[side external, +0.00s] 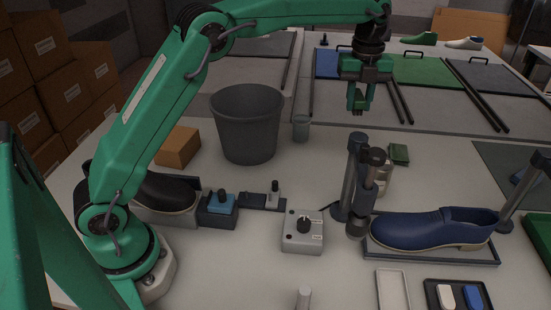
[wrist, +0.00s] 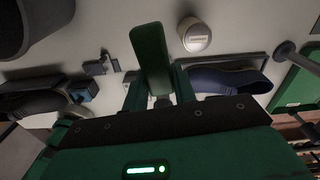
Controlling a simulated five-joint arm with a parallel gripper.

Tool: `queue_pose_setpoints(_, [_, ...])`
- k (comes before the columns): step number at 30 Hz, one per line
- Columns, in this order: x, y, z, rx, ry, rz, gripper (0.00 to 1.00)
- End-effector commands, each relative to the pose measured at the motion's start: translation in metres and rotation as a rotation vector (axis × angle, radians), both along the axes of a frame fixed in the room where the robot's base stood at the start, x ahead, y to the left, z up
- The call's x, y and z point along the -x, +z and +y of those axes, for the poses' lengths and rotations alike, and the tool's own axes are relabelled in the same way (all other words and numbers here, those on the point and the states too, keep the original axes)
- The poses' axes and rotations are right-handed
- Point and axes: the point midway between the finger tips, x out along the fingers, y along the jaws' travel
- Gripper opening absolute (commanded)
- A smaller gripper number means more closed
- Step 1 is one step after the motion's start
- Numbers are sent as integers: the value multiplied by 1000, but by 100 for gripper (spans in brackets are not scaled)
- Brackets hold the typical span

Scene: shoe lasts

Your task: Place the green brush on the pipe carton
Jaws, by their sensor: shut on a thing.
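My gripper (side external: 361,98) is high above the table, in front of the mats. It is shut on the green brush (wrist: 152,58), whose long green body sticks out past the fingers in the wrist view. In the side view only a small green part of the brush (side external: 360,103) shows between the fingers. The brush is clear of the table. A plain brown carton (side external: 177,147) lies on the table left of the grey bucket, far to the left of my gripper. I cannot tell from its surface whether it is the pipe carton.
The grey bucket (side external: 247,122) stands between the carton and my gripper. A post stand (side external: 352,175), a blue shoe (side external: 432,229) in a tray, a small green block (side external: 399,154) and a control box (side external: 303,231) are on the table. Brown boxes (side external: 47,80) are stacked at left.

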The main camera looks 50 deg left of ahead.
Motion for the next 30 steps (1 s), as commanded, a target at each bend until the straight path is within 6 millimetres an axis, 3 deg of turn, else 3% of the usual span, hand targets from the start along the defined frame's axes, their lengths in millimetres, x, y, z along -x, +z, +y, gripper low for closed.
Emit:
queue_pose_setpoints(17, [32, 9, 94, 0, 318, 0, 4])
queue_pose_setpoints(23, [67, 13, 152, 0, 547, 0, 4])
queue_pose_setpoints(30, [123, 14, 215, 0, 844, -1, 4])
